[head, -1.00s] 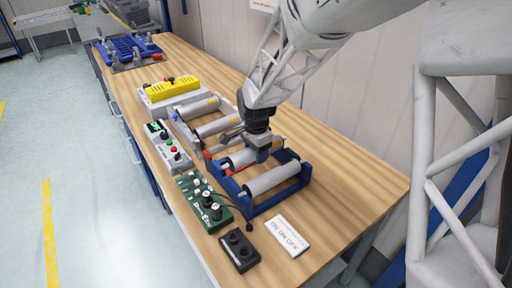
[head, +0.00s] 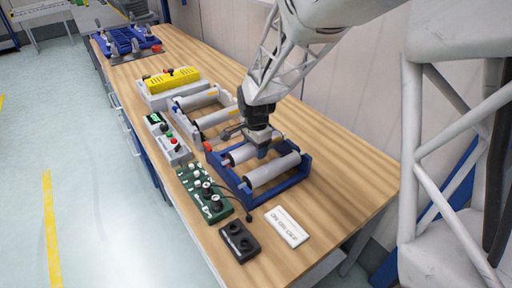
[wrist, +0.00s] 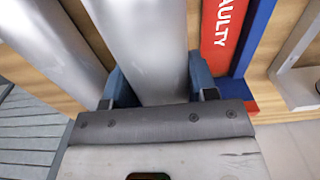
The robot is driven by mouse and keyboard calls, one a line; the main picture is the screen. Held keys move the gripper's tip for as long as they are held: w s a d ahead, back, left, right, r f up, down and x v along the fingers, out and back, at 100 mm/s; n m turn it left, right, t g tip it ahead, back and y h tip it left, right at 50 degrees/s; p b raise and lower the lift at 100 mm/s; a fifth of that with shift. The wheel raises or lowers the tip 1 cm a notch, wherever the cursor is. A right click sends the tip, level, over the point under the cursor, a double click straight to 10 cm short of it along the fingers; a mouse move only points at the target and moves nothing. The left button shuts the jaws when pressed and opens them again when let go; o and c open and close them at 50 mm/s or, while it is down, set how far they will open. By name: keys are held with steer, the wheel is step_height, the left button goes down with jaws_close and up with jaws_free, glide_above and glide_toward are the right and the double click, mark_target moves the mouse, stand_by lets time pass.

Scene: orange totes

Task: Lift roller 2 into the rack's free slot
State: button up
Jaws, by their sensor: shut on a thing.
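My gripper (head: 258,150) is shut across the middle of a grey roller (wrist: 147,50), at the blue rack (head: 250,204). The wrist view shows the blue fingers on either side of this roller. The head view shows one end of the held roller (head: 232,158); my gripper hides its middle. I cannot tell whether it rests in the rack or is slightly raised. A second roller (head: 272,170) lies in the blue rack on the near side. It also shows left of the held one in the wrist view (wrist: 60,45). No roller number is readable.
A red strip lettered "FAULTY" (wrist: 222,35) lies beside the held roller. A grey rack (head: 183,127) with rollers stands behind the blue one. A green control board (head: 203,195), black box (head: 239,242) and white card (head: 287,227) sit in front. The right bench side is clear.

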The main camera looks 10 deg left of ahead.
steer(key=shift+f, duration=1)
stand_by(0.9)
steer(key=o, duration=1.3)
steer(key=shift+c, duration=0.2)
steer(key=shift+r, duration=0.1)
steer(key=shift+r, duration=3.8)
